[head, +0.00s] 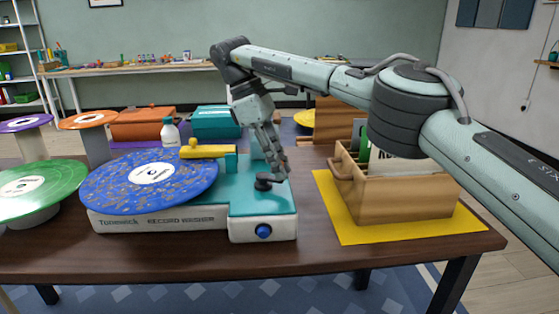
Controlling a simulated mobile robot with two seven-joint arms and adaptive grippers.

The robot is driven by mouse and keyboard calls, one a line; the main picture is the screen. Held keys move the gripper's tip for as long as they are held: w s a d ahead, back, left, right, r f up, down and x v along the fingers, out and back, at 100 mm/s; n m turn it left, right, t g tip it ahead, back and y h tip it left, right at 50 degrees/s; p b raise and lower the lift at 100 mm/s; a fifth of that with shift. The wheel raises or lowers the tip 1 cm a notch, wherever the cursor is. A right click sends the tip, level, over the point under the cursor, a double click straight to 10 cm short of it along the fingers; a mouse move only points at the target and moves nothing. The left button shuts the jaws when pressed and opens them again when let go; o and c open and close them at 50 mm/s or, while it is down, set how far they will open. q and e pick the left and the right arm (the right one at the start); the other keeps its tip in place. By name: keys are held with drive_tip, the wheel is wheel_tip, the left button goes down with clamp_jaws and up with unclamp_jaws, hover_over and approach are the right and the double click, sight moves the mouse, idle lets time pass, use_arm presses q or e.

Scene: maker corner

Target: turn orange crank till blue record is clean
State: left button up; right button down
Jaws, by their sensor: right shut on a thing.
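The blue record (150,181) lies flat on the record washer (160,222), with brown specks of dirt spread over it around a white label. A dark grey crank (264,184) sits on the washer's teal top at the right; I see no orange on it. My right gripper (279,168) reaches down from above and is shut at the crank's outer end, where its fingers hide the handle. A yellow arm (207,151) on the washer reaches over the record's back right edge. My left gripper is not in view.
A wooden crate (400,204) of records stands on a yellow mat (345,232) at the right. A green record (38,181) is at the left. A white bottle (170,136), an orange case (142,124) and a teal case (215,124) stand behind. A blue knob (264,232) is on the washer's front.

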drive_tip(key=c, duration=1.5)
unclamp_jaws()
drive_tip(key=shift+o, duration=0.2)
drive_tip(key=shift+r, duration=0.1)
wheel_tip(320, 180, up, 7)
drive_tip(key=shift+f, duration=0.1)
drive_tip(key=shift+d+r, duration=0.1)
drive_tip(key=shift+r, duration=1.45)
